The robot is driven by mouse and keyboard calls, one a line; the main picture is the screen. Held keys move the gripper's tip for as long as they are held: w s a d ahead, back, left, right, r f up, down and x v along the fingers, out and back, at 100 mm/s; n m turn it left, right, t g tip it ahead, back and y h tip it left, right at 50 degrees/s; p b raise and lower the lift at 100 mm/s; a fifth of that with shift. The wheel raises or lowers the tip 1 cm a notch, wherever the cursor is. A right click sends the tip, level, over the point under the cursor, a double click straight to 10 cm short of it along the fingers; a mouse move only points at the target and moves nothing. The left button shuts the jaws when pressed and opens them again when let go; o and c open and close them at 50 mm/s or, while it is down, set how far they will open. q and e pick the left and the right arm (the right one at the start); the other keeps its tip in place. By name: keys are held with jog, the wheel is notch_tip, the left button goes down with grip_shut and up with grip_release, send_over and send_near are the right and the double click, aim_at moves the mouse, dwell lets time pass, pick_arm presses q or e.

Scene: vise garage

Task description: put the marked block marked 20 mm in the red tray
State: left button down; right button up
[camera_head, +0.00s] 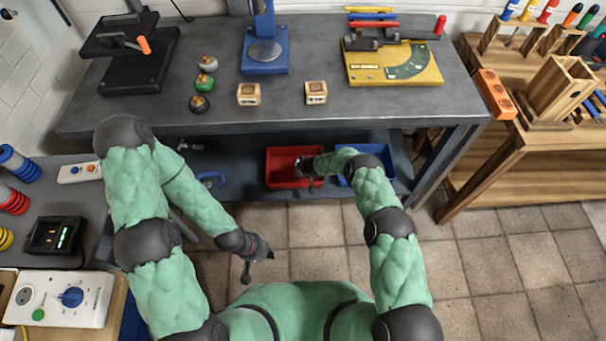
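Two light wooden blocks, a left one (248,95) and a right one (316,93), sit apart near the front edge of the grey workbench. Their marks are too small to read. The red tray (275,180) is on the shelf below the bench top. My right gripper (302,167) reaches in at the red tray; its fingers are dark and small, so I cannot tell their opening or whether they hold anything. My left gripper (259,264) is in front of the bench over the floor, with its fingers spread and empty.
A blue tray (369,181) stands right of the red tray, partly behind my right arm. On the bench (200,125) are a black machine (125,65), a blue press (265,55), several round knobs (204,84) and a yellow angle plate (395,65). The bench front edge overhangs the shelf.

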notch_tip(320, 180, down, 4)
jog(key=shift+w+r+b, duration=0.1)
jog(key=shift+r+b, duration=0.05)
jog(key=shift+b, duration=1)
jog(key=shift+r, duration=0.1)
jog(key=o, duration=1.2)
jog(key=shift+c, duration=0.2)
